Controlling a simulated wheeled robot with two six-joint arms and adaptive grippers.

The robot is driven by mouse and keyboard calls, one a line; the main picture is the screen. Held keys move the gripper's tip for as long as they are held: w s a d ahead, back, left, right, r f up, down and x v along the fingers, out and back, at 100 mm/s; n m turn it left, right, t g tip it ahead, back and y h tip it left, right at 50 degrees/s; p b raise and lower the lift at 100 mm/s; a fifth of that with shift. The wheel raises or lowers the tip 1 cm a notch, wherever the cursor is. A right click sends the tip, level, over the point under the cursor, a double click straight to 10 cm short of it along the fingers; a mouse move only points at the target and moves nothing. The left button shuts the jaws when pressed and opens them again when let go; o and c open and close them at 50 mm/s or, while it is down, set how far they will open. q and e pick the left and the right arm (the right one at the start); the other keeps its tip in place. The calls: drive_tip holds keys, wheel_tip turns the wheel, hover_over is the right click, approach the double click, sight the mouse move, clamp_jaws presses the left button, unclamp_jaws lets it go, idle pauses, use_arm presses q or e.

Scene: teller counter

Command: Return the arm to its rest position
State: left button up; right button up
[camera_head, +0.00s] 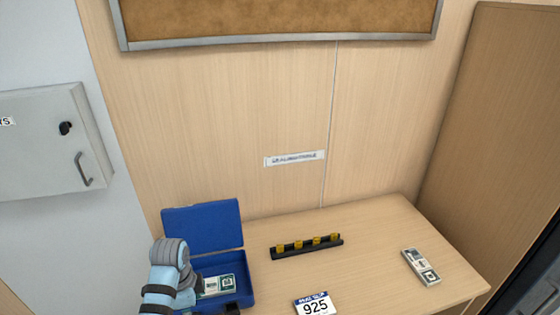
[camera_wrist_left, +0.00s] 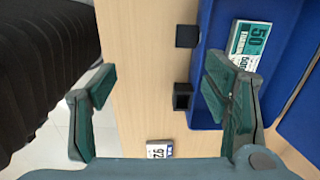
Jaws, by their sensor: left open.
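My left arm (camera_head: 168,275) comes in at the bottom left of the head view, in front of the open blue cash box (camera_head: 251,284). In the left wrist view my left gripper (camera_wrist_left: 165,92) is open, with nothing between its green-padded fingers. One finger overlaps the wall of the cash box (camera_wrist_left: 206,60) in that view; I cannot tell whether they touch. The other finger is over the table's edge and floor. A banknote bundle marked 50 (camera_wrist_left: 249,40) lies in the box, and bundles (camera_head: 218,285) also show there in the head view. My right gripper is not in view.
The box's lid (camera_head: 203,227) stands open at the back. A black holder with yellow pieces (camera_head: 306,246), a 925 card (camera_head: 314,306) and a banknote bundle (camera_head: 421,267) are on the counter (camera_head: 370,240). A grey wall cabinet (camera_head: 45,140) is at left. The counter's middle right is clear.

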use_arm(q)
drive_tip(key=s+a+n+t+y, duration=0.1)
drive_tip(key=s+n+t, duration=0.1)
drive_tip(key=s+n, duration=0.75)
drive_tip(key=s+a+n+t, duration=0.2)
drive_tip(key=s+n, duration=0.2)
drive_tip(key=s, duration=1)
wheel_tip(320, 180, down, 24)
drive_tip(key=s+a+g+b, duration=0.1)
drive_tip(key=s+g+b, duration=0.1)
drive_tip(key=s+b, duration=0.1)
drive_tip(key=s+f+n+b, duration=0.1)
drive_tip(key=s+f, duration=1.1)
drive_tip(key=s, duration=0.1)
drive_tip(key=shift+a+f+g, duration=0.35)
drive_tip(key=shift+a+g, duration=0.05)
drive_tip(key=shift+a, duration=0.05)
